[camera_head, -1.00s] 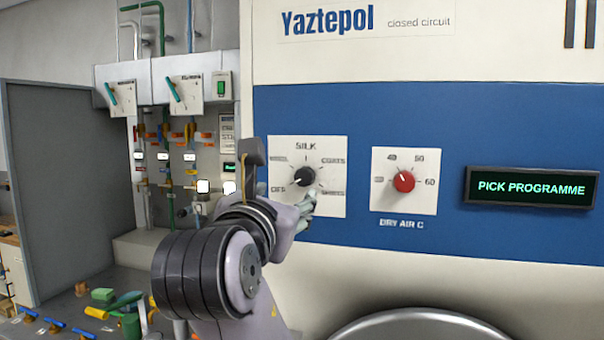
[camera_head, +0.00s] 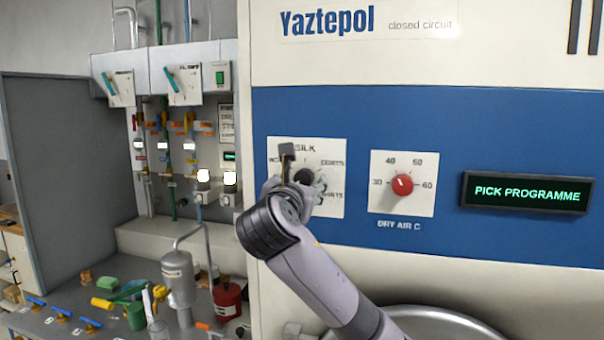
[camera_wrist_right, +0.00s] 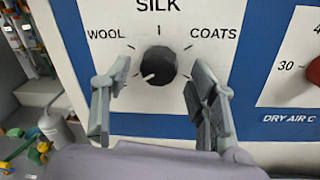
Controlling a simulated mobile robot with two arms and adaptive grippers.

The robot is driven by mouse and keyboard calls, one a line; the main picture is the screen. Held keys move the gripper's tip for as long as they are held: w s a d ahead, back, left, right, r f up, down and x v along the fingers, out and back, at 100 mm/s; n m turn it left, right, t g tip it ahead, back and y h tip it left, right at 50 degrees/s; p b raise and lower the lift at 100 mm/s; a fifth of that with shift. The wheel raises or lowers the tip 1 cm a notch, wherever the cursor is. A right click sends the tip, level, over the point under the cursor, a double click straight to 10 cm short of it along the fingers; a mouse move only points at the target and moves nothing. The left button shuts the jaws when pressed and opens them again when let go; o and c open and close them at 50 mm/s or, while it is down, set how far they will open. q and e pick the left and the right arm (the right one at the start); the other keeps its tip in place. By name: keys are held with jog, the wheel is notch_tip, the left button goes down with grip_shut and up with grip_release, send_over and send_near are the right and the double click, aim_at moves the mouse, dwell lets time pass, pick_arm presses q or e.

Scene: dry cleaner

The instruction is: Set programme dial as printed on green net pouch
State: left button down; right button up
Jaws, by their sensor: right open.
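The black programme dial (camera_head: 304,176) sits on a white plate (camera_head: 334,206) on the machine's blue band. In the right wrist view the dial (camera_wrist_right: 158,65) has its white pointer mark toward the lower left. SILK is printed above it, WOOL upper left and COATS upper right; the lower labels are mostly hidden there. My right gripper (camera_head: 300,187) is in front of the dial. In the wrist view the gripper (camera_wrist_right: 160,80) is open, one finger either side of the dial, with gaps. I cannot make out the green net pouch. My left gripper is out of view.
The red DRY AIR C dial (camera_head: 402,185) is close on the right. The display (camera_head: 527,192) reads PICK PROGRAMME. A cluttered bench (camera_head: 60,322) with a grey canister (camera_head: 178,280) and a red pot (camera_head: 227,300) lies lower left. Switches and valves hang behind.

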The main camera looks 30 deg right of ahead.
jog(key=shift+w+d, duration=0.35)
jog(key=shift+w, duration=0.05)
jog(key=c, duration=1.2)
jog(key=shift+o, duration=0.2)
